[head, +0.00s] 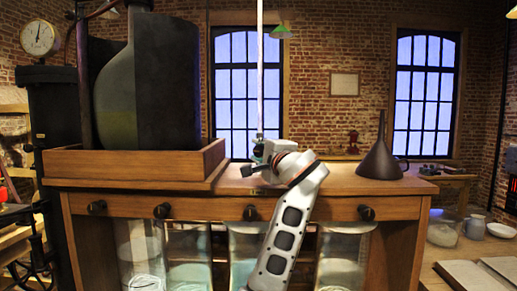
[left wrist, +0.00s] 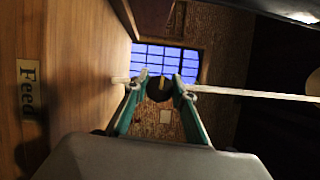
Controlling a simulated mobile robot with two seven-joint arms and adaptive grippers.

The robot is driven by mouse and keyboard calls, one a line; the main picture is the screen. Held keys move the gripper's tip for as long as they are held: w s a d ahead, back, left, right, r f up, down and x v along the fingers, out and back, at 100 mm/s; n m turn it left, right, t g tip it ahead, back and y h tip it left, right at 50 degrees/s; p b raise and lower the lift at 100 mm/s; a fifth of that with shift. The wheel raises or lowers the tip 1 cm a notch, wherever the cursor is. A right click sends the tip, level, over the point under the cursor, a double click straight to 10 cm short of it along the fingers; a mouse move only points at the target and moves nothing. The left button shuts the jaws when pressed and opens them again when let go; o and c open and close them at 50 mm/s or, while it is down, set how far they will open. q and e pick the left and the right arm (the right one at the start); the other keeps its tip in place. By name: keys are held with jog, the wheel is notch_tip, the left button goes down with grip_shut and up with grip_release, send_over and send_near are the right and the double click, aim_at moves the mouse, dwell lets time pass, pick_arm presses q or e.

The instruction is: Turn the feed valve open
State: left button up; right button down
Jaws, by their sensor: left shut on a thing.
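The feed valve (left wrist: 159,89) shows in the left wrist view as a dark round body with a small yellowish strip, on a pale pipe (left wrist: 250,95). My left gripper (left wrist: 160,82) has its teal fingers on either side of it, shut on it. In the head view my left gripper (head: 262,150) is at the foot of the upright pipe (head: 260,70), just above the bench top, and hides most of the valve. A brass plate reading "Feed" (left wrist: 30,85) is on the wood at the left of the wrist view. My right gripper is in neither view.
A large dark vessel (head: 165,85) stands in a wooden tray (head: 130,165) to the left. A dark funnel (head: 380,160) stands on the bench to the right. Glass jars (head: 190,275) stand under the bench. A pressure gauge (head: 39,38) is at far left.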

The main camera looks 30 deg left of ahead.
pick_arm(q)
jog(key=shift+f+n, duration=0.1)
jog(key=shift+n, duration=0.4)
jog(key=o, duration=1.1)
jog(key=v, duration=0.7)
jog(key=shift+s+d, duration=0.15)
jog(key=shift+s, duration=0.05)
